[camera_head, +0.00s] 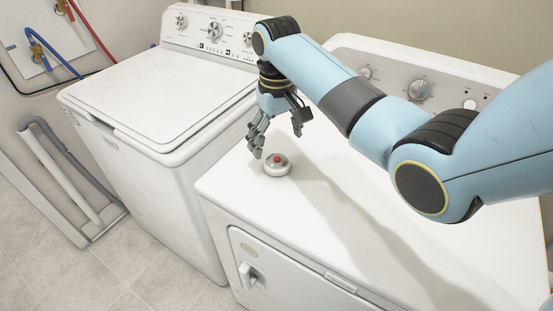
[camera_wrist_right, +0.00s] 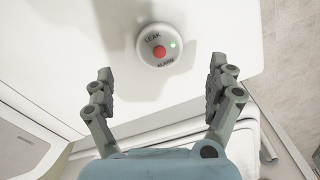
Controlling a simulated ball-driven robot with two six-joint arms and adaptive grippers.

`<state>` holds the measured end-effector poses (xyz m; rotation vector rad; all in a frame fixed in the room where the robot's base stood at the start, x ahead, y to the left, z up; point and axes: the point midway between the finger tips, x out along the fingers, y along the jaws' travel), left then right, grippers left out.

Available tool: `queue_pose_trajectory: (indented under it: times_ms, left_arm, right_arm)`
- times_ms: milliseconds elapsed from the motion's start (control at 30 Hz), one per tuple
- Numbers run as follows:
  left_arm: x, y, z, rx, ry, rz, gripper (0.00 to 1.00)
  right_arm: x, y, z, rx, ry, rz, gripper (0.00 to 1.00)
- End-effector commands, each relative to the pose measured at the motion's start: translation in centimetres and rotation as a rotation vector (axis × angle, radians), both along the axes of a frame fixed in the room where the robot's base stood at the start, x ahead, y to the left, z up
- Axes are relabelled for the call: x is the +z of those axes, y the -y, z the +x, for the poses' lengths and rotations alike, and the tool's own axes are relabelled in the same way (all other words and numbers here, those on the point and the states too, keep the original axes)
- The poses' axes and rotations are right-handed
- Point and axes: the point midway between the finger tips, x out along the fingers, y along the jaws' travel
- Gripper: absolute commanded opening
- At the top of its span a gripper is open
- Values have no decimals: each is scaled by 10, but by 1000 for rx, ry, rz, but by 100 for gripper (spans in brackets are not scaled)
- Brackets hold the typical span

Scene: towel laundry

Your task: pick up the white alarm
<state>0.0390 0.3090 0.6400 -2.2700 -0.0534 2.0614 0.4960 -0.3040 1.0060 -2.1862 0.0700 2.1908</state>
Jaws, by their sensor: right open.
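The white alarm (camera_head: 277,165) is a small round disc with a red button in its middle, lying on top of the right-hand white machine near its left edge. My right gripper (camera_head: 258,150) is just above and to the left of the alarm, pointing down. In the right wrist view its fingers (camera_wrist_right: 160,88) are spread wide and empty, with the alarm beyond their tips. My left gripper is not in view.
The right machine's top (camera_head: 350,215) is otherwise clear around the alarm. A second white machine (camera_head: 165,95) stands to the left, with a narrow gap between the two. The control panel (camera_head: 420,88) rises at the back. Tiled floor lies at the lower left.

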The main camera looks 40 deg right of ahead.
Motion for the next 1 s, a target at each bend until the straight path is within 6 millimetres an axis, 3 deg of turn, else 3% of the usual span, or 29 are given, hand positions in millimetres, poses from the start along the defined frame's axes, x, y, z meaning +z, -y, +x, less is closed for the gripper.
queue_pose_trajectory:
  times_ms: [100,200,500,767,1000]
  left_arm:
    - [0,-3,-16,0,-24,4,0]
    - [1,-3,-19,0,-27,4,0]
    - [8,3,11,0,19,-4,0]
    - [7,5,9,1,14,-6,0]
    - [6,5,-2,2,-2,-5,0]
  right_arm:
    - [-12,0,0,1,0,0,90]
    - [-20,0,0,1,-1,-1,90]
    - [-62,0,-1,0,0,0,90]
    - [-67,0,0,1,2,-1,90]
    - [-67,0,-1,1,2,-1,61]
